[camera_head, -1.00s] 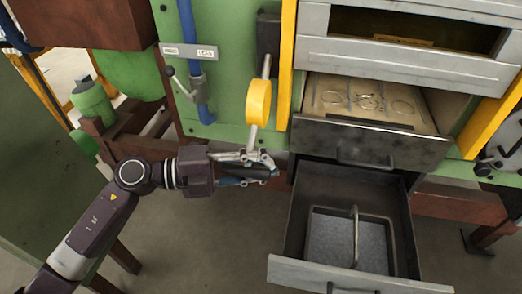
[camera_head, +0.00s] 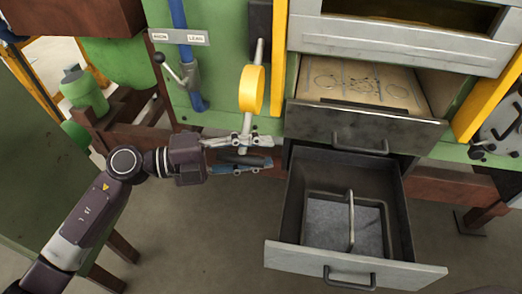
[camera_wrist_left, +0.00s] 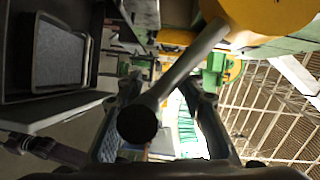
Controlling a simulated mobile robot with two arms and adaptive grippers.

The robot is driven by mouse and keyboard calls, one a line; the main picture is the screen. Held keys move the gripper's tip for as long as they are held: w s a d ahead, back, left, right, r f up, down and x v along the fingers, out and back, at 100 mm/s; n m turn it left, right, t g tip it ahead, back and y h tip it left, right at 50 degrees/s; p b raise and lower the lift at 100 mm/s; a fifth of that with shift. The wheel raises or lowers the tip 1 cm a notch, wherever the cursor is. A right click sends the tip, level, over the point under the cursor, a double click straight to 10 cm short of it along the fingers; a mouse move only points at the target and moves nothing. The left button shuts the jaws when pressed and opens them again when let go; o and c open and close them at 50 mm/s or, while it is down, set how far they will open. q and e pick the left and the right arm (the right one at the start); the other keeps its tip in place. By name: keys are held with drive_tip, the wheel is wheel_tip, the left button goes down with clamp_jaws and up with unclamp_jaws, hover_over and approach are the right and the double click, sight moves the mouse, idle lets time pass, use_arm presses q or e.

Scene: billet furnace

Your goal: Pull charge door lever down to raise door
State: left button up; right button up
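The charge door lever (camera_head: 247,122) is a grey metal rod hanging down from a dark housing on the green furnace front, with a yellow disc (camera_head: 252,89) on it. My left gripper (camera_head: 242,154) is at its lower end, fingers apart above and below. In the left wrist view the rod (camera_wrist_left: 190,66) runs down to a dark round end (camera_wrist_left: 137,124) between the spread fingers of my left gripper (camera_wrist_left: 165,112). I cannot tell whether a finger touches it. The furnace door is not clearly identifiable. My right gripper is not in view.
A drawer with a patterned board (camera_head: 365,84) stands partly open right of the lever. Below it a deep drawer (camera_head: 345,262) is pulled out, holding a handled tray. A small ball-ended lever (camera_head: 175,70) and blue pipe are left of the lever.

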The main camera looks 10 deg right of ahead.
use_arm(q)
drive_tip(key=a, duration=1.1)
drive_tip(key=shift+s+a+r, duration=0.3)
drive_tip(key=shift+s+r, duration=0.05)
drive_tip(key=shift+w, duration=0.1)
